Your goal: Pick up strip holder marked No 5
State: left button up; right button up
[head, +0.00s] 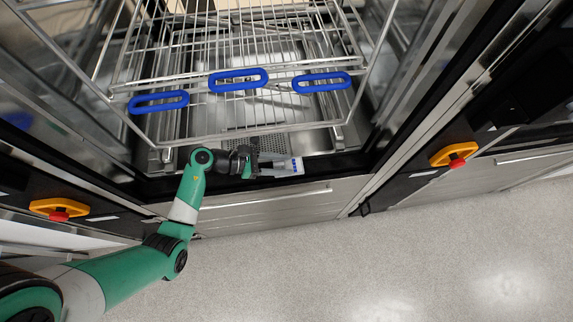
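Three blue oval loops lie along the front of the wire rack: a left loop (158,101), a middle loop (238,80) and a right loop (321,82). I can read no number on any of them, so I cannot tell which strip holder is No 5. My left gripper (267,165) is at the front edge of the washer opening, below the middle loop and apart from all three. My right gripper is out of view.
The wire rack (180,140) sits in the open steel washer chamber. An orange-yellow plate with a red button stands at the left (59,208) and another at the right (453,154). The speckled grey floor (330,260) in front is clear.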

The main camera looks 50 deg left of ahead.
pick_arm(q)
grip_shut()
dwell(1.2)
